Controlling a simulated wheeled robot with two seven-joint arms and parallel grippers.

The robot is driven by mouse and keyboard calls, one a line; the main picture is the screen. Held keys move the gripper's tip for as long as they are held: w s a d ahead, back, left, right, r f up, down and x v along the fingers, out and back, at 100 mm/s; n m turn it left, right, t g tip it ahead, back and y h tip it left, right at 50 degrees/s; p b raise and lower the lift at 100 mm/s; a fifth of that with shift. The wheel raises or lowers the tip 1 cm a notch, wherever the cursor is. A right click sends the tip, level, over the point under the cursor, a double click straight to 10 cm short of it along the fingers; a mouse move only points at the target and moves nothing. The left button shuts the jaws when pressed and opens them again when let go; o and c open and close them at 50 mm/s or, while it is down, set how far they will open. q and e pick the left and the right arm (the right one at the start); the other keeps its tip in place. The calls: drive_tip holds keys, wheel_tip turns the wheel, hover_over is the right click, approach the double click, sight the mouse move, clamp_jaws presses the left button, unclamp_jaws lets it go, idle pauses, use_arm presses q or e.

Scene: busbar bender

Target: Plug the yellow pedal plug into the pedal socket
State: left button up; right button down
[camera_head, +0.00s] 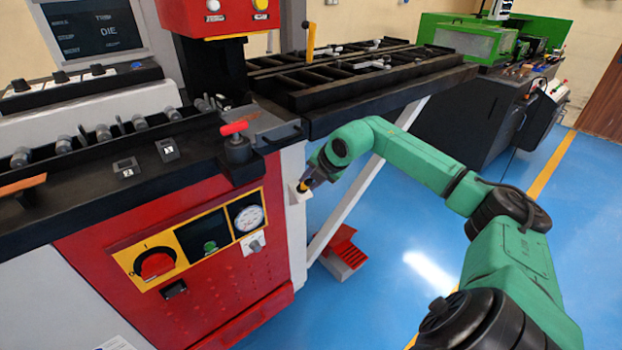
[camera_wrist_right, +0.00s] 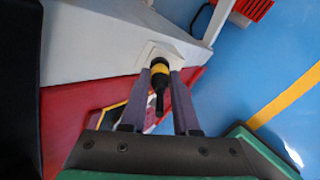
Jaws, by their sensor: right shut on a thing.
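The yellow pedal plug (camera_wrist_right: 159,69) has a yellow band and a black body. My right gripper (camera_wrist_right: 160,80) is shut on it, with one finger on each side. The plug's far end is at the pale square pedal socket (camera_wrist_right: 163,52) on the machine's white side face; I cannot tell how deep it sits. In the head view my right gripper (camera_head: 308,182) is at the white leg beside the red panel, with the plug (camera_head: 302,187) showing small and dark yellow at the socket (camera_head: 294,194). My left gripper is not in view.
Open floor lies to the right.

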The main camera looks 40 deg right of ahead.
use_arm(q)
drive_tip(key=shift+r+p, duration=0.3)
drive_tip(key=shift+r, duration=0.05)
use_arm(e)
drive_tip(key=shift+w+f, duration=0.3)
drive_tip(key=shift+f, duration=0.25)
drive_tip(key=c, duration=0.6)
unclamp_jaws()
drive_tip(key=shift+w, duration=0.1)
drive_tip(key=shift+s+r, duration=0.15)
drive_tip(key=shift+s, duration=0.05)
drive_tip(key=shift+b+v, duration=0.35)
drive_tip(key=shift+v, duration=0.85)
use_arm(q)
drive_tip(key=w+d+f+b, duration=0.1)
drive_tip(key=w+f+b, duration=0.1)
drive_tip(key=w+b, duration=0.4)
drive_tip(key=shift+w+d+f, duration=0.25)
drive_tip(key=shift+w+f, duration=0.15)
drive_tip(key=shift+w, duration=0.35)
use_arm(e)
drive_tip(key=v, duration=1.1)
drive_tip(key=shift+s+r, duration=0.15)
drive_tip(key=shift+r, duration=0.15)
